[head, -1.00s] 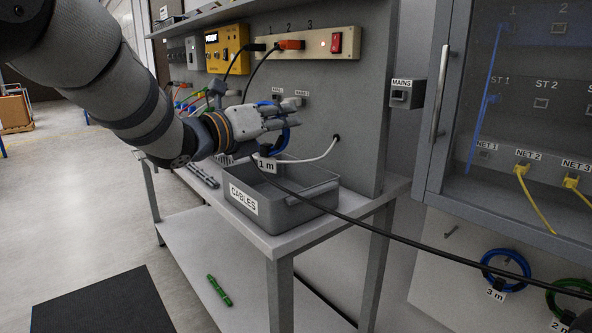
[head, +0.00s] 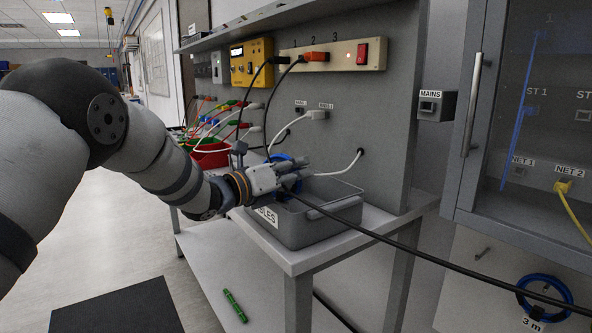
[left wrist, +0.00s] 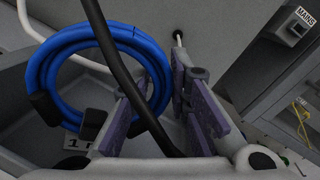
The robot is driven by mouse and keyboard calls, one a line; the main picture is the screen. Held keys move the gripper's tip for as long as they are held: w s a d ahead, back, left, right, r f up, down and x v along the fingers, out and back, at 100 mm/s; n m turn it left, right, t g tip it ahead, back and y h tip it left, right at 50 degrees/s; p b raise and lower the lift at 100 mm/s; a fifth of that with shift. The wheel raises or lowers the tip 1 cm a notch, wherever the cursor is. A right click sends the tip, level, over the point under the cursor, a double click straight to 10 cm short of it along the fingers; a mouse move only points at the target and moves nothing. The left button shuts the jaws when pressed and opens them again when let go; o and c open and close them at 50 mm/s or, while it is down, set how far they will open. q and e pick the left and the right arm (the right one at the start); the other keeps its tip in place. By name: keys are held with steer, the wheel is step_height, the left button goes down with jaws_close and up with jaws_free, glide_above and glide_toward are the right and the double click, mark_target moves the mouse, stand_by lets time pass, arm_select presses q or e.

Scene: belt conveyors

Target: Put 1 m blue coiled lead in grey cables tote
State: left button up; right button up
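The blue coiled lead (head: 283,161) hangs or stands low at the grey cables tote (head: 318,231), partly hidden by my left gripper (head: 303,169). In the left wrist view, the blue coil (left wrist: 52,98) is inside the tote's outline, with its "1 m" tag (left wrist: 78,143) below; whether it rests on the floor is unclear. A black cable (left wrist: 133,97) crosses in front of the coil and runs between the fingers. My right gripper is out of view.
The black cable (head: 400,243) stretches across the tote to the lower right. A panel with a power strip (head: 337,55) stands behind the bench. A red bin (head: 209,155) is left of it. Another blue coil (head: 543,290) marked "3 m" hangs at the right.

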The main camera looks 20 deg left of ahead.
arm_select(q)
steer(key=shift+o, duration=0.8)
steer(key=shift+s+r, duration=0.1)
steer(key=shift+r, duration=0.15)
steer(key=p+v, duration=0.1)
steer(key=v, duration=1.1)
steer(key=shift+f+p, duration=0.15)
steer(key=shift+p, duration=0.15)
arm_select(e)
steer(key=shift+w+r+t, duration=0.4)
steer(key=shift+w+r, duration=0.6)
